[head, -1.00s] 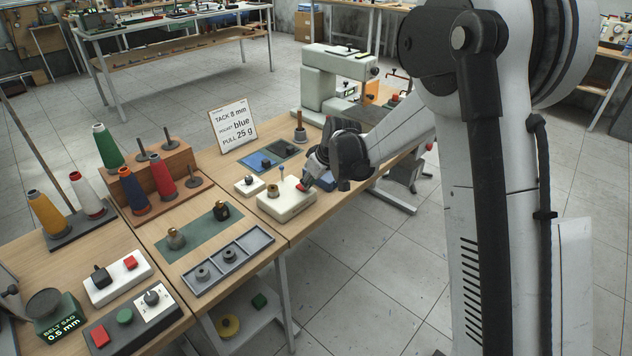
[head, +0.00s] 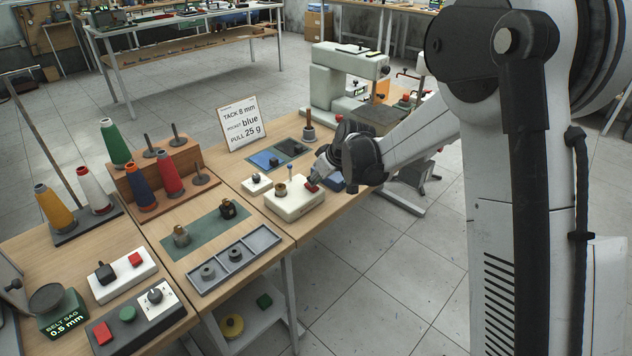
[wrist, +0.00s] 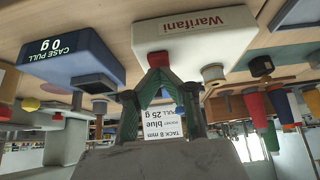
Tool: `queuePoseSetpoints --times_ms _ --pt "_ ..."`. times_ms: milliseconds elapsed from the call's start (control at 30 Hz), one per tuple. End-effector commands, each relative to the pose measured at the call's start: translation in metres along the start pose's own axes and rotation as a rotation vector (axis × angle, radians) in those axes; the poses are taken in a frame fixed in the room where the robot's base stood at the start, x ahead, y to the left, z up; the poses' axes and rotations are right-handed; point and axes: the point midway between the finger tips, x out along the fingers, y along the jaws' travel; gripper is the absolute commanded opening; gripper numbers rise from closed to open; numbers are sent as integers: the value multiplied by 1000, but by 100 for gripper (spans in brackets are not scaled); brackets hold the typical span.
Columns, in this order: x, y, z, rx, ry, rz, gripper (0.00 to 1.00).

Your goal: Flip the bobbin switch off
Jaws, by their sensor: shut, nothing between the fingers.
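The white bobbin winder box (head: 294,206) stands on the right-hand bench, with a red switch (head: 312,187) at its right end and a spindle and knob on top. Its front, lettered "Warifani", shows upside down in the wrist view (wrist: 195,38). The red switch also shows there (wrist: 158,58), just beyond my fingertips and partly hidden by them. My gripper (head: 320,176) is shut and empty, right at the switch. In the wrist view its fingertips (wrist: 158,76) meet in a point. I cannot tell whether they touch the switch or which way it is tipped.
A blue "CASE PULL 0 g" box (wrist: 72,55) stands close beside the winder. A sign card (head: 241,124), a small white box (head: 256,184) and a grey compartment tray (head: 236,259) are nearby. A sewing machine (head: 345,82) stands behind.

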Motion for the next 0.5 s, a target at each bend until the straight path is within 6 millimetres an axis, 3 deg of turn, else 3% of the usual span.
queuePoseSetpoints --times_ms 267,500 --pt "-5 0 -3 0 0 0 0" --pt "-38 0 -25 1 0 0 0"
